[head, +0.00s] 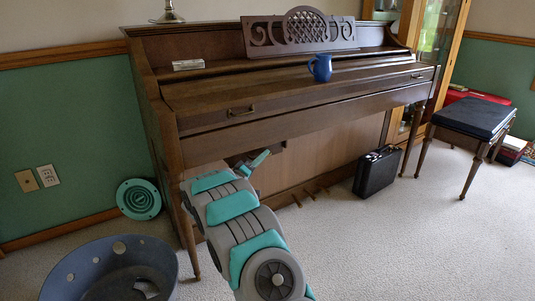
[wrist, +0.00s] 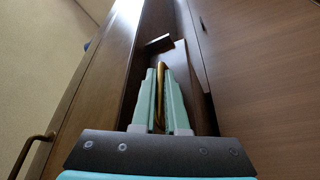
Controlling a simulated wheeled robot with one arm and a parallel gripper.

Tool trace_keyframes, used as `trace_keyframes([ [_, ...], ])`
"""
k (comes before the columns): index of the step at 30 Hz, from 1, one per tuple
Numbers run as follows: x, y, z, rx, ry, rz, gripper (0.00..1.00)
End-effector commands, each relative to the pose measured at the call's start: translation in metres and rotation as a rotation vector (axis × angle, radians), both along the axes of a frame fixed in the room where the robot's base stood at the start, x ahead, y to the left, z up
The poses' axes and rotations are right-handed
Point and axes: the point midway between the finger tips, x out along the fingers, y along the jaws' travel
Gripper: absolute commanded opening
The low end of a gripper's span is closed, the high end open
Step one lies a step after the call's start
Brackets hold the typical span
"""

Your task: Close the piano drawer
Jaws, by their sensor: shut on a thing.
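The brown upright piano (head: 340,105) stands against the wall. Its long front panel (head: 330,105) has a metal handle (head: 241,111) at each end. One handle also shows at the lower left of the wrist view (wrist: 32,152). My gripper (head: 264,156) reaches under the keyboard section, beside a dark wooden piece that may be the drawer. In the wrist view, the two pale green fingers (wrist: 160,75) are shut on a thin golden strip (wrist: 159,95). Its far end meets a dark bracket-like piece (wrist: 160,43). I cannot tell how far the drawer is out.
A black case (head: 377,171) and a dark stool (head: 472,118) are at the right. Carpet is clear at the front right.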

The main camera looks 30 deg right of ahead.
Motion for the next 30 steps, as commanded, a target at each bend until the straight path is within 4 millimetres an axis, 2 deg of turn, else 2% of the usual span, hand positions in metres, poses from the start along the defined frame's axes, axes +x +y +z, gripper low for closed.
trace_keyframes([
  [3, 0.015, 0.004, 0.003, 0.003, 0.0, 0.005, 0.0],
  [15, 0.052, 0.007, 0.001, 0.0, 0.001, 0.004, 0.0],
  [30, 0.061, 0.007, 0.0, -0.005, 0.001, 0.006, 0.0],
])
